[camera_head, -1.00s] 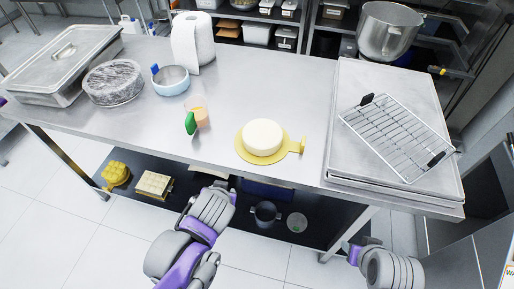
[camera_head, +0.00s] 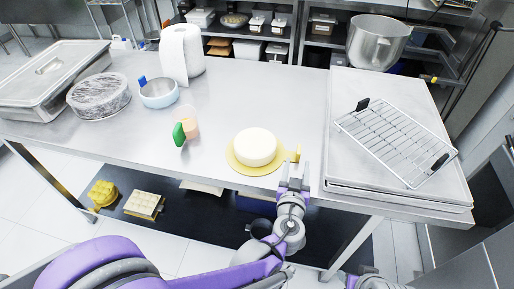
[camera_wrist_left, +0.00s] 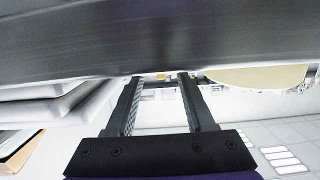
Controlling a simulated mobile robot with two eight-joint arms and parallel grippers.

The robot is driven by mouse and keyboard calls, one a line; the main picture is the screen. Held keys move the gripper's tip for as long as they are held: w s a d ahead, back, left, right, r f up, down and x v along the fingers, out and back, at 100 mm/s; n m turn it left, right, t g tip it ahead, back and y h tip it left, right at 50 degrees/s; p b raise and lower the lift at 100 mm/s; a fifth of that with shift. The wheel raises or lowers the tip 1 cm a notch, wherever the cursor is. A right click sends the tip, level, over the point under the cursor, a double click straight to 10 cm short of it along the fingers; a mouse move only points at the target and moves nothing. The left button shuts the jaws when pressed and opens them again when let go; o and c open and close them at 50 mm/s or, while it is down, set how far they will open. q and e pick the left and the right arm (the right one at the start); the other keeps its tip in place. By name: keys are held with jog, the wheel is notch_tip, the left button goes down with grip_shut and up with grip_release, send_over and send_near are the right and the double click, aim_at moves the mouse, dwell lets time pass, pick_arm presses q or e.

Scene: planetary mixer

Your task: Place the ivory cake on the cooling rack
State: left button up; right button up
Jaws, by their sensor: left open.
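The round ivory cake (camera_head: 255,146) sits on a thin gold board (camera_head: 237,163) near the front edge of the steel table. The board's small upright tab (camera_head: 297,153) is at its right. My left gripper (camera_head: 294,170) is at the table's front edge, just below that tab, with its jaws apart. In the left wrist view, the open gripper (camera_wrist_left: 160,78) has the board (camera_wrist_left: 255,78) to the right of its fingers. I cannot tell whether the tab is between the fingers. The cooling rack (camera_head: 396,142), a wire grid with black handles, lies at right.
The rack rests on a raised tray (camera_head: 345,90). A cup with a green part (camera_head: 188,128), a blue bowl (camera_head: 158,92), a wrapped bowl (camera_head: 98,97) and a paper roll (camera_head: 181,55) stand left of the cake. A mixer bowl (camera_head: 378,42) is behind the rack.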

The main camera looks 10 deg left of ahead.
aim_at(298, 158)
pick_arm(q)
jog(key=w, duration=0.3)
jog(key=w+f, duration=0.1)
jog(key=w, duration=0.2)
jog(key=shift+f, duration=0.2)
jog(key=shift+s, duration=0.1)
grip_shut()
dwell(1.1)
